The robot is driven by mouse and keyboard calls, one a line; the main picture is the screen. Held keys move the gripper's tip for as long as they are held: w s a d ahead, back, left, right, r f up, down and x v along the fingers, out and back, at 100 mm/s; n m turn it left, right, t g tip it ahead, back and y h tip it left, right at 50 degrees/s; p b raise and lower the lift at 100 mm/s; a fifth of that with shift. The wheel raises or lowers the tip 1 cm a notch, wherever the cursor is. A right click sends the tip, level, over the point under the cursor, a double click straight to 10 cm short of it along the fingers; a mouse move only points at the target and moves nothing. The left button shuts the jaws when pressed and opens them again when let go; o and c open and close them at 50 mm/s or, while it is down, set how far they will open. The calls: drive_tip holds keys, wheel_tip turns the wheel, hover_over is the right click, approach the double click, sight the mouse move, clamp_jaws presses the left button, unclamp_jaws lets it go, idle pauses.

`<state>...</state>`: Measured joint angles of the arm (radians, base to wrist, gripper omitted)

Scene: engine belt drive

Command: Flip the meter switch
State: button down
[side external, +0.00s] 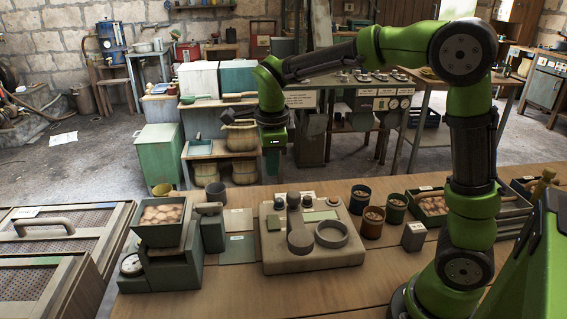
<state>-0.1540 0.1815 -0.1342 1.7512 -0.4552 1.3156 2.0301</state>
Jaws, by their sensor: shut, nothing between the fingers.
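My gripper (272,174) points down in the air, in the picture above the back of the beige base plate (290,262). It is shut and empty, and its fingertips look small and dark. A green-grey box with a round white dial meter (131,264) stands at the left of the bench, left of my gripper in the picture. A switch on the meter cannot be made out. The plate carries a round ring (332,234), a grey lever-like part (299,236) and small upright posts.
A bin of brown round pieces (163,212) sits on the meter box. Cups (372,222) and a small grey block (414,236) stand right of the plate. Large cases (50,240) fill the left edge. The bench front (235,297) is clear.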

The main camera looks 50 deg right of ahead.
sight(273, 216)
drive_tip(key=shift+f, duration=0.15)
drive_tip(key=f, duration=0.4)
drive_tip(key=w+d+f, duration=0.1)
drive_tip(key=f, duration=0.8)
drive_tip(key=shift+w+d+f, duration=0.15)
drive_tip(key=shift+d+f, duration=0.05)
drive_tip(key=shift+f, duration=0.1)
drive_tip(key=shift+f, duration=0.1)
drive_tip(key=shift+w+d+f+g, duration=0.15)
drive_tip(key=shift+f+g, duration=0.05)
drive_tip(key=shift+g, duration=0.1)
drive_tip(key=shift+r, duration=0.1)
drive_tip(key=shift+s+a+r, duration=0.25)
drive_tip(key=shift+s+a, duration=0.35)
